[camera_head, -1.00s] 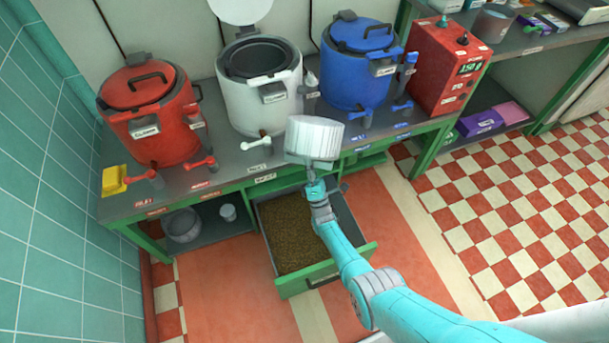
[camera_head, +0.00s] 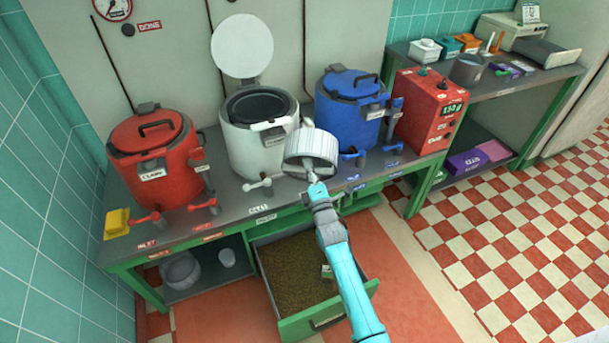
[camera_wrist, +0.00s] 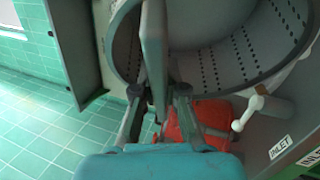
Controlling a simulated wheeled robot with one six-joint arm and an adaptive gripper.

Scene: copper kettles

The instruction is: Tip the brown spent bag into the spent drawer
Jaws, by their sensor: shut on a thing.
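My gripper (camera_head: 313,180) is shut on the handle bar of a pale grey perforated basket (camera_head: 320,143). The basket is tipped over, its open side towards my arm, above the counter's front edge and the open drawer. In the wrist view, the gripper (camera_wrist: 157,100) grips the bar and the basket's holed inner wall (camera_wrist: 225,55) shows, with nothing seen inside. The green-fronted drawer (camera_head: 325,315) is pulled out below and holds brown grainy matter (camera_head: 295,270). I cannot make out a separate brown bag.
A red kettle (camera_head: 155,160), a white kettle (camera_head: 255,145) with its lid raised, and a blue kettle (camera_head: 350,110) stand on the counter. Taps jut out along its front. A red control box (camera_head: 430,108) stands at right.

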